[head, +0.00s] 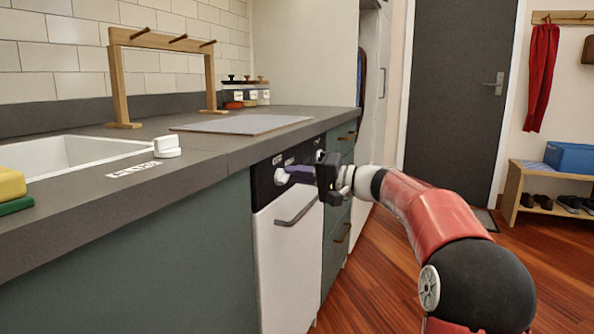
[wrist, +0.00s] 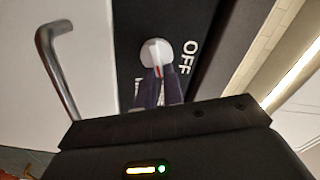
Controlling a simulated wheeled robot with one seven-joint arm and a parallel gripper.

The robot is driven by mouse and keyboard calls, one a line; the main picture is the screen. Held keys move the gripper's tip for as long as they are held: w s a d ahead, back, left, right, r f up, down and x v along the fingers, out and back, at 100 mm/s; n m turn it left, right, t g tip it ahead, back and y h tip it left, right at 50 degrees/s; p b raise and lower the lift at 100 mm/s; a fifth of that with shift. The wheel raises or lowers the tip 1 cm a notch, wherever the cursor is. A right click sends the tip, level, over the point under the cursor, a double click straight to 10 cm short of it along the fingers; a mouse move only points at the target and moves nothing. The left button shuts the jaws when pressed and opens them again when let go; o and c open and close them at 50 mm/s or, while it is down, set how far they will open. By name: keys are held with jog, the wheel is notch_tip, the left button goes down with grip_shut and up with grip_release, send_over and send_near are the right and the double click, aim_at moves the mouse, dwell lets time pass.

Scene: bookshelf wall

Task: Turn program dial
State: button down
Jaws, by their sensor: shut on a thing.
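The program dial (wrist: 150,48) is a round white knob with a raised grip and a red mark, on the black control panel (wrist: 130,20) of a white-fronted appliance. The word OFF is printed beside it. My gripper (wrist: 158,76) has its two dark fingers closed on the dial's raised grip. The fingertips partly cover the dial's grip.
The appliance's bar handle (head: 297,208) is just below the panel; it also shows in the wrist view (wrist: 57,70). The grey countertop (head: 215,150) overhangs above. Drawers with brass handles (head: 343,232) stand to the right. The wooden floor (head: 375,290) in front is open.

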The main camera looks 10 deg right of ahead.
jog(key=m+p, duration=0.3)
jog(key=m, duration=0.2)
jog(key=f+m+p, duration=0.1)
jog(key=m+p, duration=0.2)
jog(key=m, duration=0.2)
jog(key=shift+f, duration=0.2)
jog(key=shift+f+m, duration=0.1)
jog(key=shift+m, duration=0.2)
jog(key=c, duration=1.5)
grip_release()
jog(key=v, duration=0.8)
jog(key=shift+a, duration=0.1)
